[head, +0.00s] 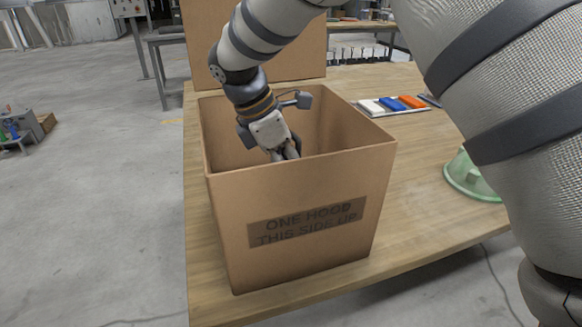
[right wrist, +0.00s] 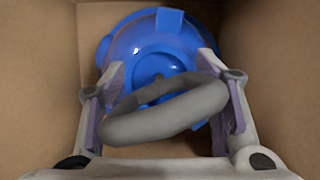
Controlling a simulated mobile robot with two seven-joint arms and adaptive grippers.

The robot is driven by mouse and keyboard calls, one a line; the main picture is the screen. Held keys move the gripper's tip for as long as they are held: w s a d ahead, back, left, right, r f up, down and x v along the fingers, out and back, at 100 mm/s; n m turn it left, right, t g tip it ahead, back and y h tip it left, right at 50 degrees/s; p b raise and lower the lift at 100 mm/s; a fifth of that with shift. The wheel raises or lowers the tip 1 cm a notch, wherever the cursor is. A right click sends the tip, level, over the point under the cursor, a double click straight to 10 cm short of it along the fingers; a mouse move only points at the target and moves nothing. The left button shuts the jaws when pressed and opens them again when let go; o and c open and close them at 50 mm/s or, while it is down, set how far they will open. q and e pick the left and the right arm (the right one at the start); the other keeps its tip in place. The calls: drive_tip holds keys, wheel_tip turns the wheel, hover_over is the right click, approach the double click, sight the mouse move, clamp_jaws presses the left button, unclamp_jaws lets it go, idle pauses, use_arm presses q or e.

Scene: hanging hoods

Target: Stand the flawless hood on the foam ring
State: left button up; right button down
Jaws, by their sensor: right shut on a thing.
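A blue domed hood (right wrist: 150,48) lies inside the cardboard box (head: 290,230), seen from above in the right wrist view. A thick grey loop (right wrist: 165,112) stands over its top, between the fingers. My right gripper (head: 285,150) reaches down into the box; in the right wrist view its fingers (right wrist: 165,105) are shut on the grey loop. The box wall hides the hood and fingertips in the head view. A pale green rounded thing with a rim (head: 462,178) stands on the table at right, partly behind my arm. I cannot make out a foam ring. My left gripper is out of view.
The box stands on a wooden table (head: 420,235), its back flap (head: 260,45) raised. A tray with white, blue and orange blocks (head: 393,105) lies behind it at right. Clear tabletop lies between box and green thing. The table's left edge runs close to the box.

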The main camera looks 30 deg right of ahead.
drive_tip(key=shift+s+r, duration=0.1)
drive_tip(key=shift+r, duration=0.05)
drive_tip(key=shift+f, duration=0.65)
drive_tip(key=c, duration=0.5)
unclamp_jaws()
